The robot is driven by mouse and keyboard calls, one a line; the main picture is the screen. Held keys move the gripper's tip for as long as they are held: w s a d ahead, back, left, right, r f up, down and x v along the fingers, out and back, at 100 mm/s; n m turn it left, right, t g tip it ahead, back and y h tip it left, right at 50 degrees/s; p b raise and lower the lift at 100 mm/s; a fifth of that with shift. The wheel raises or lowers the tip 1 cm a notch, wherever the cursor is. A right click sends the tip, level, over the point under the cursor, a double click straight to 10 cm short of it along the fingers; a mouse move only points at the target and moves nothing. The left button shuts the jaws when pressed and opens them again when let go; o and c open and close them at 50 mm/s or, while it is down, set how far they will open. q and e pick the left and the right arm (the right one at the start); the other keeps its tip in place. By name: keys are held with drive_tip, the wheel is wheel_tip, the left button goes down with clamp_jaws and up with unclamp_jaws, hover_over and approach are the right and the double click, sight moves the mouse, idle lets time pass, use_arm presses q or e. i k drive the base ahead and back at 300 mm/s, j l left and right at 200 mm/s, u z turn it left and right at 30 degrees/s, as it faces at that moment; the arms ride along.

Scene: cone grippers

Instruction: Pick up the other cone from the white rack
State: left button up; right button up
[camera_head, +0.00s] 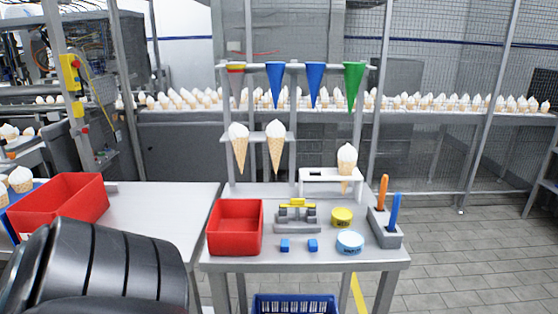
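A small white rack (325,181) stands at the back right of the grey table. One cone (347,155) with a white swirl top sits upright in the rack's right side, its lower tip showing beneath the top plate. The rack's left side has a dark opening with no cone in it. Two similar cones, a left one (239,148) and a right one (276,148), hang upright in a grey shelf to the left of the rack. Neither of my grippers is in view.
The table (377,262) also holds a red bin (236,246), a small scale (296,222), blue cubes, a yellow tin (342,216), a light blue tin (350,242), and a grey holder (387,238) with orange and blue handles. Coloured cone sleeves hang above. A lower table (160,212) adjoins at left.

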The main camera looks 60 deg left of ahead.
sight(347, 156)
drive_tip(key=u, duration=1.55)
